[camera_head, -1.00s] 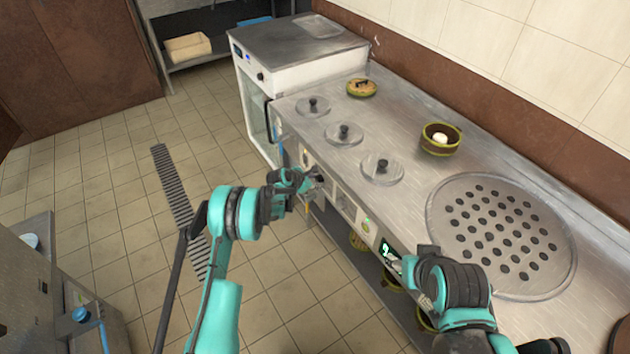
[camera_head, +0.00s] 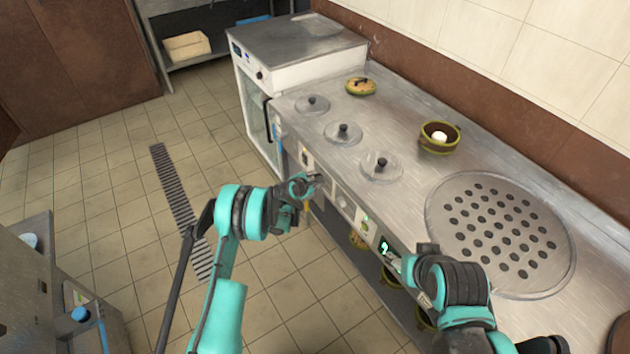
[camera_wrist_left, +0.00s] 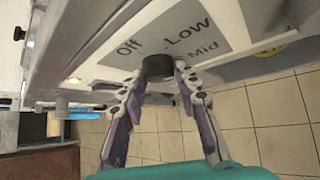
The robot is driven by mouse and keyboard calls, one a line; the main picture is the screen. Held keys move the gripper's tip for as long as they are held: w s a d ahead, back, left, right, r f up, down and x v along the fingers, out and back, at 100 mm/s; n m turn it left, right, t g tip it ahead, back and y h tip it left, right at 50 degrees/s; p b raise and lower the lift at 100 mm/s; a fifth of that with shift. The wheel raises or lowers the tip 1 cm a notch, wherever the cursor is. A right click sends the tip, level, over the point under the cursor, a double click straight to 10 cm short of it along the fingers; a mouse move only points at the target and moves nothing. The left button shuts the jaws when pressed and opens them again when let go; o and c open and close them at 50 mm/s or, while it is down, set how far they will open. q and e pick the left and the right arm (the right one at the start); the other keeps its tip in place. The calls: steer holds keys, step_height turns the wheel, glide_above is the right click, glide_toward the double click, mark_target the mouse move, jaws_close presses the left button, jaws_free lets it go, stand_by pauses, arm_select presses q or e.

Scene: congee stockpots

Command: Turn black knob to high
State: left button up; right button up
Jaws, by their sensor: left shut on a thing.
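The black knob (camera_wrist_left: 158,67) sits on a grey label plate (camera_wrist_left: 195,32) on the counter's front panel. The plate reads "Off", "Low" and "Mid"; no "High" marking shows. My left gripper (camera_wrist_left: 158,82) is shut on the knob, one finger on each side. In the head view my left gripper (camera_head: 312,184) reaches the panel from the left, and the knob is mostly hidden there. I cannot tell which setting the knob points to. My right gripper (camera_head: 394,262) is beside the front panel's lit green display (camera_head: 384,247); its fingers are too unclear to judge.
The steel counter (camera_head: 400,205) carries several lidded round wells (camera_head: 382,165), a green-brown pot (camera_head: 440,138) and a perforated round plate (camera_head: 502,240). A white appliance (camera_head: 290,60) stands at its far end. Tiled floor (camera_head: 120,180) is free to the left.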

arm_select(q)
steer(key=o, duration=1.2)
steer(key=shift+c, duration=0.2)
steer(key=v, duration=1.2)
